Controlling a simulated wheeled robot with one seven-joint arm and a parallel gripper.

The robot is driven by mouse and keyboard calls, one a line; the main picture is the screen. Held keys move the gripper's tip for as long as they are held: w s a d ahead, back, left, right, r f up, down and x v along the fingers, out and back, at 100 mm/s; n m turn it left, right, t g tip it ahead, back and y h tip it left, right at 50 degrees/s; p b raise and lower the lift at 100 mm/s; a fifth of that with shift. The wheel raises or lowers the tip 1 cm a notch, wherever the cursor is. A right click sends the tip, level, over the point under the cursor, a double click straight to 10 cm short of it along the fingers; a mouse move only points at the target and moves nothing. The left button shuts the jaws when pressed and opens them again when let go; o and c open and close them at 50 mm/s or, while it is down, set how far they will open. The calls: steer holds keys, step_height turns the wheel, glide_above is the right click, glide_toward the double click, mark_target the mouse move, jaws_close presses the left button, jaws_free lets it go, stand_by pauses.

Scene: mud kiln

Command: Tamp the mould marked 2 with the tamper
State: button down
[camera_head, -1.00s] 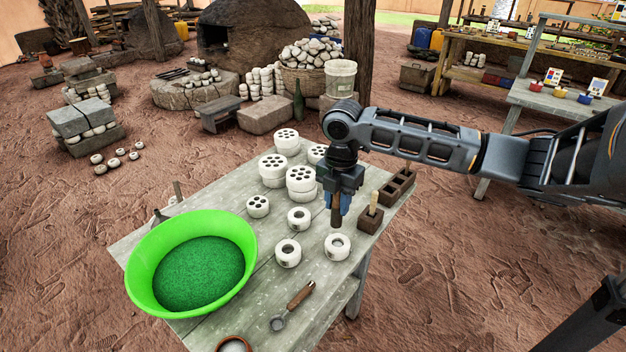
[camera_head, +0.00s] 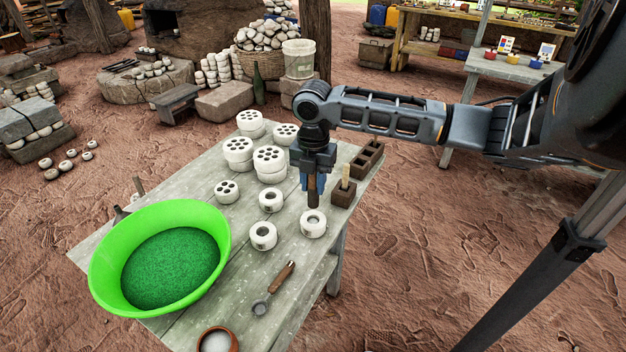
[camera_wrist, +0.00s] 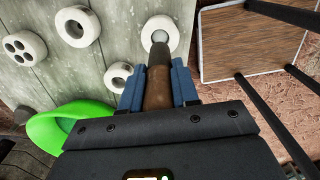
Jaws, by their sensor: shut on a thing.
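My gripper (camera_head: 313,184) is shut on the brown wooden tamper (camera_head: 313,195), which hangs upright, tip down. The tamper also shows between the blue fingers in the wrist view (camera_wrist: 157,88). Its tip overlaps the nearest-right white single-hole mould (camera_head: 313,230) in the head view and covers part of that mould (camera_wrist: 149,27) in the wrist view. I cannot tell whether it touches. Two other single-hole moulds stand close by, one behind left (camera_head: 271,208) and one in front left (camera_head: 263,243). No number is legible on any mould.
Several white many-holed pieces (camera_head: 238,166) stand behind left on the grey table (camera_head: 190,340). A brown block with an upright handle (camera_head: 343,194) is close on the right. A green basin (camera_head: 100,265), a scoop (camera_head: 274,290) and a small bowl (camera_head: 232,346) lie toward the front.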

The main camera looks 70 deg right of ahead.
mark_target(313, 204)
steer(key=shift+f+b, duration=1.45)
steer(key=shift+f, duration=1)
steer(key=shift+f+b, duration=0.6)
steer(key=shift+f, duration=0.65)
stand_by(1.0)
steer(key=shift+r+p, duration=3.25)
steer(key=shift+r, duration=1.05)
